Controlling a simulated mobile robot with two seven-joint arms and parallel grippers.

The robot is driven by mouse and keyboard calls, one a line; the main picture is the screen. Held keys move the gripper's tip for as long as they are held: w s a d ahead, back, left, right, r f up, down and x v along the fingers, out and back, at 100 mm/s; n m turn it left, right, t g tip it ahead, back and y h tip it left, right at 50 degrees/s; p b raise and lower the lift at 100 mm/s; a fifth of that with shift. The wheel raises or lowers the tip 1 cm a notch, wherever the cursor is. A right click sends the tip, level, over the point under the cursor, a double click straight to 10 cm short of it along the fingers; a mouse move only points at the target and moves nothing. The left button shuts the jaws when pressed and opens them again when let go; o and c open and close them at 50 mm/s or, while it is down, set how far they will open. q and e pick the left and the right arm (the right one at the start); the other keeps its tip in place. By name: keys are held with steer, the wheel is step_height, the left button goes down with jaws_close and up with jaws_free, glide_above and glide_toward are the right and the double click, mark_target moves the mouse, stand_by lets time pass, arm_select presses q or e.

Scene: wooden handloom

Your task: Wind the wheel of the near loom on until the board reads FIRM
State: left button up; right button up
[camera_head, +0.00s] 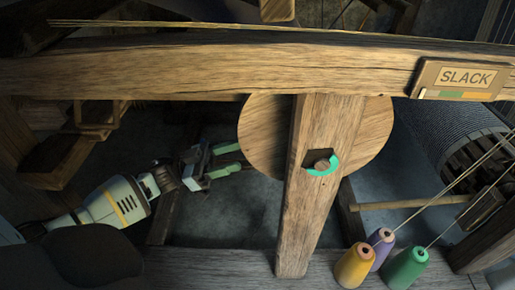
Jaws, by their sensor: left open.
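The wheel (265,130) is a round wooden disc, partly hidden behind an upright wooden post. A hub with a teal arc (322,165) shows on the front of the post. The board (465,78) on the loom's top beam, at the right, reads SLACK. A coloured strip runs along its lower edge, with a pale marker near the strip's left end. My left gripper (236,158) comes in from the left and points right. It is open, with its green fingertips at the wheel's left edge. I cannot tell whether they touch it. My right gripper is not in view.
The thick top beam (180,77) crosses above the gripper, and the upright post (303,235) stands right of it. Yellow, purple and green thread cones (408,268) stand at the lower right. A dark thread-wound roller (455,130) lies at the right. Floor shows below the gripper.

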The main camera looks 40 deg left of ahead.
mark_target(257, 149)
arm_select(q)
steer(key=x, duration=0.6)
steer(key=shift+w+d+r+b, duration=0.1)
steer(key=shift+w+d+b, duration=0.2)
steer(key=shift+b, duration=0.1)
jaws_close()
